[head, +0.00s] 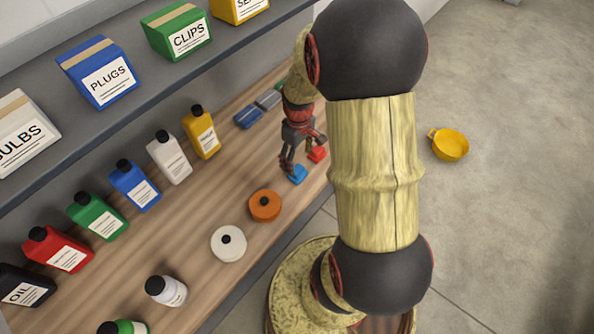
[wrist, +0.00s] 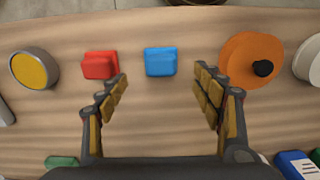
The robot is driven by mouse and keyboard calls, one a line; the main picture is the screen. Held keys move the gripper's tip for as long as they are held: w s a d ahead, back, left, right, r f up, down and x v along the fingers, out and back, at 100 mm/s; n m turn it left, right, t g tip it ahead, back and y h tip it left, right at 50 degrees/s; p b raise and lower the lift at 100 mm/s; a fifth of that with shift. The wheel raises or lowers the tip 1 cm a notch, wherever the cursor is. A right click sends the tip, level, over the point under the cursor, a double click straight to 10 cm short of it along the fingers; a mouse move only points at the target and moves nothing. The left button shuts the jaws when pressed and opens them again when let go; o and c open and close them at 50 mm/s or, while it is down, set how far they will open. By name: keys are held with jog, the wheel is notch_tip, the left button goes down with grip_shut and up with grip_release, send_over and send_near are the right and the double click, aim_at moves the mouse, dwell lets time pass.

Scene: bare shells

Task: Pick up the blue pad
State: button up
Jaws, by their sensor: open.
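The blue pad (wrist: 160,62) lies on the wooden shelf, just beyond the gap between my fingertips in the wrist view. In the head view the blue pad (head: 297,175) shows below my gripper (head: 302,155). My gripper (wrist: 161,82) is open and empty, with its fingers spread on either side of the line to the pad. A red pad (wrist: 99,65) lies just left of the blue one, close to my left fingertip in the picture. The red pad also shows in the head view (head: 317,154). I cannot tell the exact height of my fingertips above the shelf.
An orange round item with a black knob (wrist: 250,60) sits right of the blue pad, near my right finger. A grey-rimmed yellow round item (wrist: 34,69) is at left. Several bottles, such as the yellow bottle (head: 202,135), line the shelf. An upper shelf holds labelled boxes.

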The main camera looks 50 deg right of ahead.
aim_at(298, 169)
notch_tip(298, 169, down, 7)
jog(key=shift+a+f+b, duration=0.1)
jog(key=shift+b, duration=0.55)
jog(key=shift+c, duration=0.4)
jog(key=c, duration=1.1)
jog(key=shift+c, duration=0.3)
